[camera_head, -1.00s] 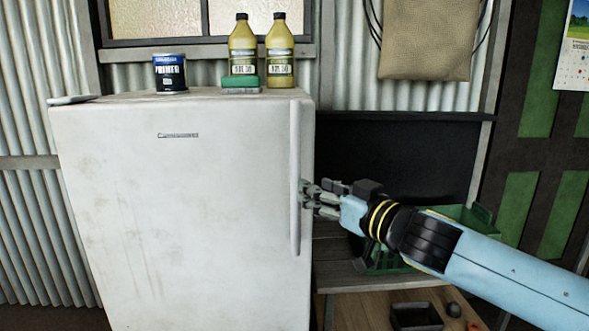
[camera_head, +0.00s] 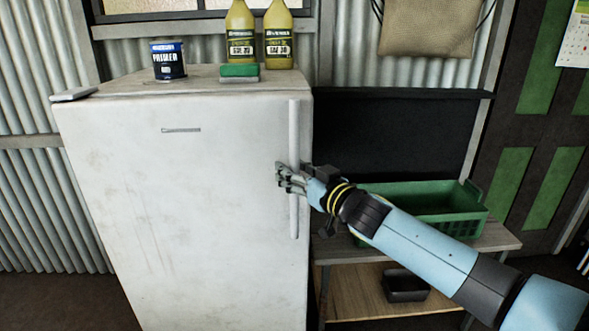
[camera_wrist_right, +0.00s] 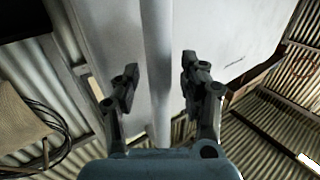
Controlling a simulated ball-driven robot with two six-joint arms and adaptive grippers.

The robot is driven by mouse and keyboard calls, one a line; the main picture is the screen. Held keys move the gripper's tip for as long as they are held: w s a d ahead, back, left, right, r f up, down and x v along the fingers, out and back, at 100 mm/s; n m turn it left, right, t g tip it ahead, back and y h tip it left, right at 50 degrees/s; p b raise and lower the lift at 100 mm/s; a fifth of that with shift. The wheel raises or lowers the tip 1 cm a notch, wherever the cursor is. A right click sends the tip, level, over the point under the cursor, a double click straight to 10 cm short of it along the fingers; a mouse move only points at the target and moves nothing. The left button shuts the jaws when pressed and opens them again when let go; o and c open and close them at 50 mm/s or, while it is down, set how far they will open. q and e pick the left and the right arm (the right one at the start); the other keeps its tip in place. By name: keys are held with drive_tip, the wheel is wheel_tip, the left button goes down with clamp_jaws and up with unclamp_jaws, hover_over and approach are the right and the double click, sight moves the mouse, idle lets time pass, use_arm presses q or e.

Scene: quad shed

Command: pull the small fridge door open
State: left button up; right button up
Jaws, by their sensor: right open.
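The small white fridge (camera_head: 190,220) stands upright with its door (camera_head: 170,190) shut. A long vertical handle (camera_head: 293,130) runs along the door's right edge. My right gripper (camera_head: 284,178) is at the handle's middle height, its fingers reaching in front of it. In the right wrist view the handle (camera_wrist_right: 157,65) runs between the two open fingers of the right gripper (camera_wrist_right: 158,85), with gaps visible on both sides. The gripper hides part of the handle in the head view. My left gripper is not in view.
A primer tin (camera_head: 168,60), two yellow bottles (camera_head: 240,35) and a green-topped sponge (camera_head: 239,71) stand on the fridge. Right of it is a bench (camera_head: 490,238) with a green crate (camera_head: 440,222). A dark tray (camera_head: 405,285) sits on the lower shelf.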

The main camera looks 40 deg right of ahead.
clamp_jaws()
drive_tip(key=shift+w+a+f, duration=0.1)
drive_tip(key=shift+w+f, duration=0.05)
idle(0.6)
